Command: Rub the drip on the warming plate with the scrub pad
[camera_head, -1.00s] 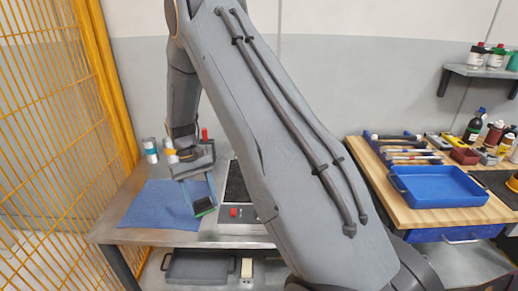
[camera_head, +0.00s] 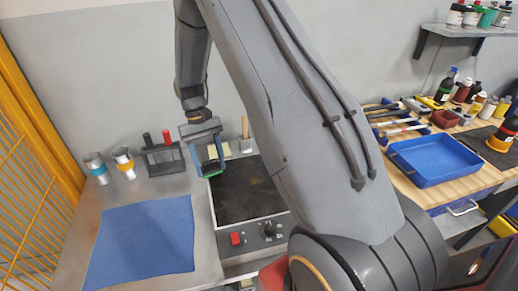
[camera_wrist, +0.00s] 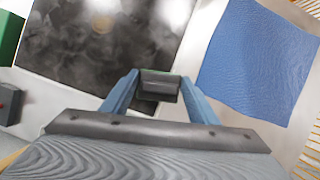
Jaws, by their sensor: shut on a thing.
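My gripper (camera_head: 208,168) is shut on the scrub pad (camera_wrist: 158,86), a small dark block with a green face, held between the two blue fingers in the wrist view. A faint brownish drip (camera_wrist: 103,22) shows on the plate, also in the head view (camera_head: 254,182). My gripper is near the plate's far left corner, left of the drip. I cannot tell whether the pad touches the plate.
A blue cloth (camera_head: 142,240) lies on the metal bench left of the plate. Two cups (camera_head: 97,168) and a dark rack (camera_head: 163,158) stand behind it. A pot with a wooden handle (camera_head: 246,144) stands behind the plate. A blue tray (camera_head: 435,163) is on the right bench.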

